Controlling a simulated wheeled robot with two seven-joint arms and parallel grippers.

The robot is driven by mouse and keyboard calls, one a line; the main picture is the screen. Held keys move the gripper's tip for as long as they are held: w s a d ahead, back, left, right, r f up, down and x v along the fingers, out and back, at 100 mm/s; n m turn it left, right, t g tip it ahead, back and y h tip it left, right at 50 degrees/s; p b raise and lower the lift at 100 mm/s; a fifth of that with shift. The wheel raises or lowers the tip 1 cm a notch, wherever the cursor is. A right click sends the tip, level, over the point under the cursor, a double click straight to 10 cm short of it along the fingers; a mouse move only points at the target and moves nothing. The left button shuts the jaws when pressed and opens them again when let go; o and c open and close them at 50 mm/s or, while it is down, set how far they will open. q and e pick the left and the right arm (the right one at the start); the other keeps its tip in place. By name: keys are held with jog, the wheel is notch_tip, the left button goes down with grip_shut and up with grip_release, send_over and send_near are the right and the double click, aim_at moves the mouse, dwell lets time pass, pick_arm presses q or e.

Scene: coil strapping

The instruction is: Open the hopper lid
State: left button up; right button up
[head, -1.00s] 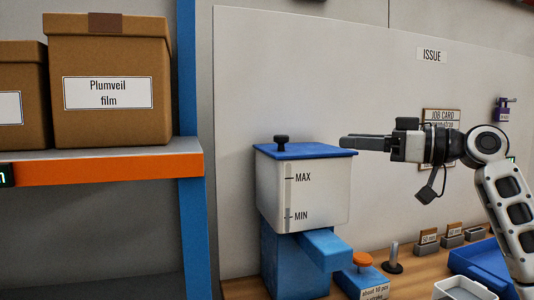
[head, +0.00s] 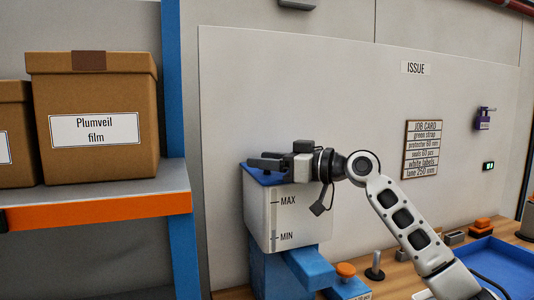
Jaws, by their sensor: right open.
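The hopper (head: 262,215) is a whitish box with MAX and MIN marks on a blue base, left of centre in the head view. Its blue lid (head: 262,177) lies flat on top and appears closed. The lid's dark knob is not clearly visible; the fingers of my right gripper are in front of it or around it, and I cannot tell which. My right gripper (head: 258,160) is open, level, pointing left just over the lid. My left gripper is not in view.
A shelf (head: 120,212) with cardboard boxes (head: 95,115) and a blue upright (head: 173,100) stand to the left. A blue tray (head: 500,263), an orange-topped button (head: 346,270) and a metal post (head: 375,266) are right of the hopper. A white board is behind.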

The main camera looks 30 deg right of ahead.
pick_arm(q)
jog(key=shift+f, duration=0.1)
pick_arm(e)
jog(key=shift+w, duration=0.1)
grip_shut()
jog(key=shift+r, duration=0.1)
